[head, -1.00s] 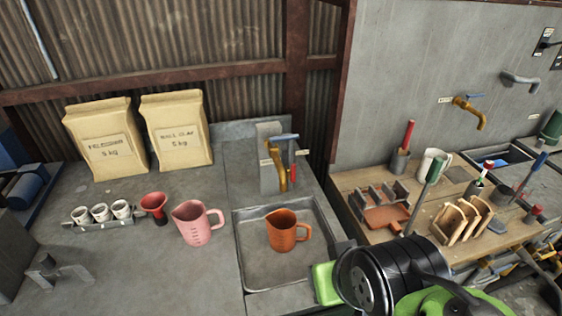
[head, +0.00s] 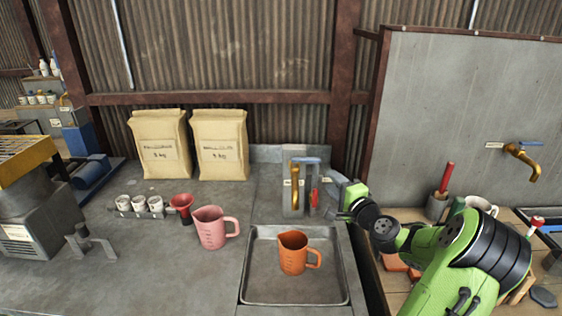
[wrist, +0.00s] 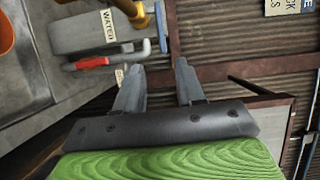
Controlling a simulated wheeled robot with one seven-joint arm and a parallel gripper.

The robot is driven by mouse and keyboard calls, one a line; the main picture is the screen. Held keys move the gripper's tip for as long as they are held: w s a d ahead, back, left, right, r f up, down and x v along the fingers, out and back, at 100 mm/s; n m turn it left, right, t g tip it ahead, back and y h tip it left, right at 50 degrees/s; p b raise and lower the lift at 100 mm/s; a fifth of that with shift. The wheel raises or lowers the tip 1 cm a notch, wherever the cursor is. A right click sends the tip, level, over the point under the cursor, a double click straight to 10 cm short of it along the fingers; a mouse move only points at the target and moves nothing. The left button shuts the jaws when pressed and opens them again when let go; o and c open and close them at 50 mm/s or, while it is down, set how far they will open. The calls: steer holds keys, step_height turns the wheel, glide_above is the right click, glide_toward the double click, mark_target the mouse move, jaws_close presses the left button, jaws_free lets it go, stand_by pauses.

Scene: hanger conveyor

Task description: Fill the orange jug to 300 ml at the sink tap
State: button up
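The orange jug (head: 292,256) stands upright in the shallow grey sink basin (head: 330,284), handle to the right; its contents cannot be seen. A sliver of it shows in the wrist view (wrist: 5,32). The brass tap (head: 295,174) with a blue lever (head: 308,160) is on a grey block behind the basin. The wrist view shows its WATER label, the blue lever (wrist: 161,20) and a red-handled part (wrist: 92,63) beside it. My gripper (wrist: 157,72) is open and empty, its fingers apart, just right of the tap block and touching nothing that I can see.
A pink jug (head: 211,229), red funnel (head: 181,206) and several small white cups (head: 139,204) stand left of the basin. Two paper sacks (head: 219,146) stand behind them. A wooden bench (head: 515,214) with tools is at right. The counter's front left is fairly clear.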

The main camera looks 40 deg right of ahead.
mark_target(315, 162)
steer(key=x, duration=0.5)
steer(key=p+x, duration=0.1)
steer(key=x, duration=0.4)
steer(key=p+x, duration=0.1)
steer(key=x, duration=0.4)
steer(key=shift+w+d+r, duration=0.1)
steer(key=shift+w+d, duration=0.1)
steer(key=shift+d, duration=0.3)
jaws_close()
